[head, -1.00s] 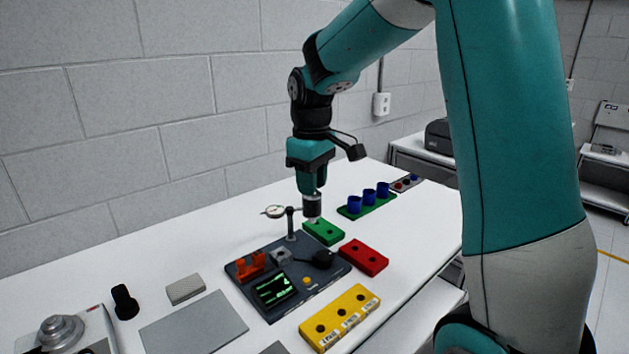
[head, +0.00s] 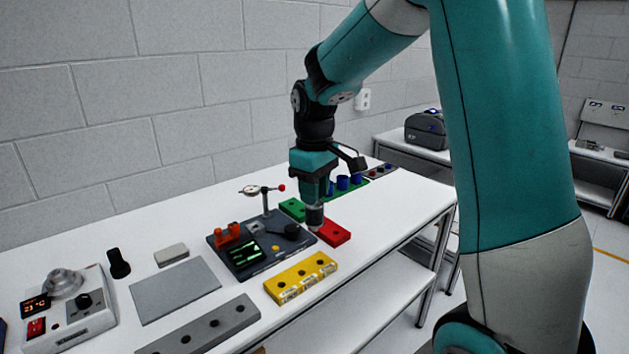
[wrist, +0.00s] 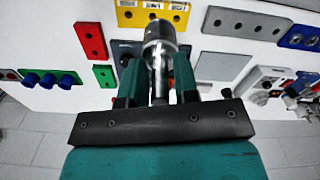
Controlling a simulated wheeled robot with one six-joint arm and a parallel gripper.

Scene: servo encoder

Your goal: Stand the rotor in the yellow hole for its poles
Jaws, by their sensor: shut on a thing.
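My gripper (head: 315,203) is shut on the rotor, a dark and silver cylinder (head: 315,217) held upright above the table, close to the red block (head: 333,232) in the head view. In the wrist view the rotor (wrist: 159,45) shows as a shiny metal cylinder between the two fingers (wrist: 158,80). The yellow block (head: 318,262) lies in front of the gripper, with several dark holes in a row along its top and white labels on its front side. It also shows in the wrist view (wrist: 152,5), partly behind the rotor.
A dark test fixture (head: 224,238) with a screen and a dial gauge (head: 251,190) on a post stands left of the gripper. The green block (head: 292,209) and blue cups (head: 343,182) are behind. A grey holed block (head: 240,313) lies in front. A grey mat (head: 175,291) is bare.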

